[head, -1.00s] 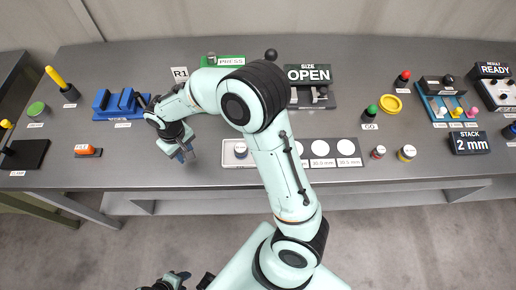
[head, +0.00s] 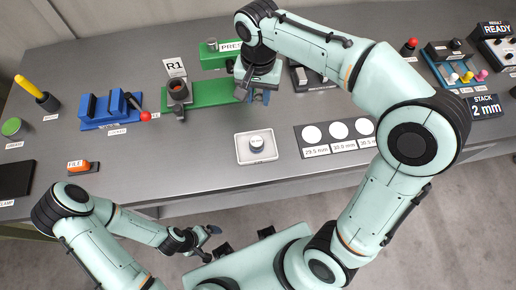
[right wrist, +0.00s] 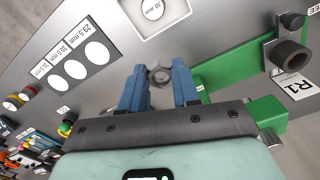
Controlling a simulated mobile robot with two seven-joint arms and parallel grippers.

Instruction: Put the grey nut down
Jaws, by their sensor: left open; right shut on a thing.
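The grey nut (right wrist: 160,73) is a hex nut with a round hole. In the right wrist view it sits between the blue fingertips of my right gripper (right wrist: 160,88), which is shut on it. In the head view my right gripper (head: 256,96) points down at the right end of the green R1 base (head: 212,93), and the nut cannot be made out there. I cannot tell whether the nut touches anything below. My left gripper (head: 209,240) is open and empty, low in front of the table's front edge.
A white tray (head: 241,155) holding a round 30 mm piece lies in front of my right gripper. A card with white circles (head: 335,137) is right of it. A blue vise (head: 107,109) with a red-knobbed lever stands left of the base. The table's front middle is clear.

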